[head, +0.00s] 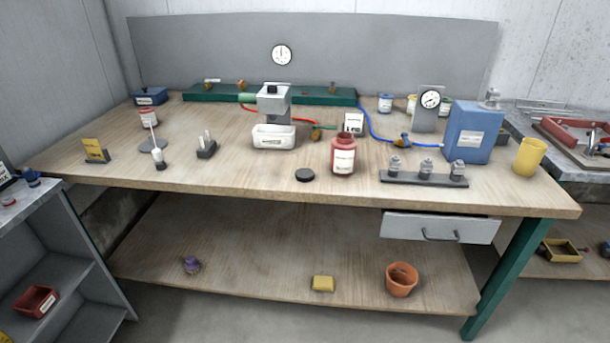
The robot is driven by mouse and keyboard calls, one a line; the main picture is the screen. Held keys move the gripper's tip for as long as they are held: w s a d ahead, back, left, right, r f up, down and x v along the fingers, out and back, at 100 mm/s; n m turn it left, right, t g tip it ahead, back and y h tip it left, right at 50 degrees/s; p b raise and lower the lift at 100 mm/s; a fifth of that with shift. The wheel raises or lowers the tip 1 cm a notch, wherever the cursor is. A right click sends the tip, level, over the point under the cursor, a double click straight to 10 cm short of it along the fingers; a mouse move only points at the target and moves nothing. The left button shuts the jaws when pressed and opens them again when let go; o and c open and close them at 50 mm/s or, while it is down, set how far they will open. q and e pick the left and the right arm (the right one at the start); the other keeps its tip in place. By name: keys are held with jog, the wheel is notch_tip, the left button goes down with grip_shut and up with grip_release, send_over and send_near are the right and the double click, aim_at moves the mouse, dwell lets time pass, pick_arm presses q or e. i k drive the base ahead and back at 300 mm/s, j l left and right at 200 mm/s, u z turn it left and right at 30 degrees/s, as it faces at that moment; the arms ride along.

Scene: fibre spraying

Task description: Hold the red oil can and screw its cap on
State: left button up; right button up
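A red can (343,162) with a white label stands upright on the workbench, right of the middle and towards the front. I take it to be the oil can; its label is too small to read. A round black disc (305,175), which looks like its cap, lies flat on the bench top to the left of the can, apart from it. Neither of my grippers shows in the head view, and nothing is holding the can or the disc.
The wooden workbench (240,177) has clear room at its front left. A white-grey device (274,135) stands behind the disc. A dark rack with several small bottles (425,179) sits right of the can. A blue canister (470,132) and yellow cup (529,156) stand farther right.

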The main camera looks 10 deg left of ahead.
aim_at(343, 147)
jog(key=i+l+u, duration=0.25)
jog(key=i+l, duration=0.25)
jog(key=l, duration=0.25)
jog(key=i+l+u, duration=0.15)
jog(key=l, duration=0.2)
jog(key=i+l+u, duration=0.15)
jog(key=i+l, duration=0.15)
jog(key=l, duration=0.15)
